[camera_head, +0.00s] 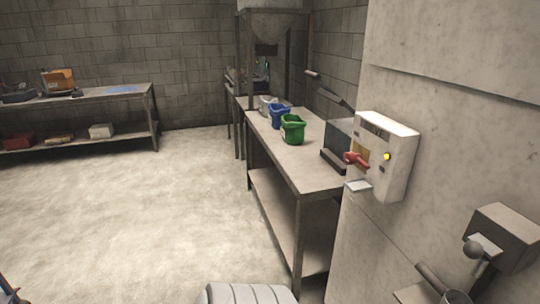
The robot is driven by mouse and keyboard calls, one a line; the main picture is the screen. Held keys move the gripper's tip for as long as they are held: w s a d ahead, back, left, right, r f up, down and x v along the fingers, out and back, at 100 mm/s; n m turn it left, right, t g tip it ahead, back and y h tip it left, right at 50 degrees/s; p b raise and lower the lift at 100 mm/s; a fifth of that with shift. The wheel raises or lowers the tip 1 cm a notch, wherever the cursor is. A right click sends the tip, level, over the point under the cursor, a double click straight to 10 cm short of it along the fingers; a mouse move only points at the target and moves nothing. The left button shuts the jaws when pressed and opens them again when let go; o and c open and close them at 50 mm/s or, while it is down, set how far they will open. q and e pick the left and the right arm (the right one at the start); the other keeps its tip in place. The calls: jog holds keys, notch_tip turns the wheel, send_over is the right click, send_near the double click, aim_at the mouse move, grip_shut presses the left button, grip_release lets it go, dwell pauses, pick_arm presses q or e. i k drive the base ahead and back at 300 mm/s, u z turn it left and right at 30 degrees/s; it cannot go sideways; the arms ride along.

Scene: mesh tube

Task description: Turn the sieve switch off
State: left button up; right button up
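The sieve switch box (398,160) is a pale grey box fixed to the concrete wall on the right, with partly readable lettering on its top part. A red switch handle (356,160) sticks out of its front toward the left. A small yellow light (387,156) shows on its side face. Neither of my grippers can be made out. A small dark sliver at the bottom left corner is too cut off to identify. Nothing is seen touching the switch.
A metal table (300,165) left of the switch holds a green bucket (292,130) and a blue bucket (279,116). A shelf table (85,96) stands far left. The middle floor is clear.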

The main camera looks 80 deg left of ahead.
aim_at(350, 158)
jog(key=u, duration=2)
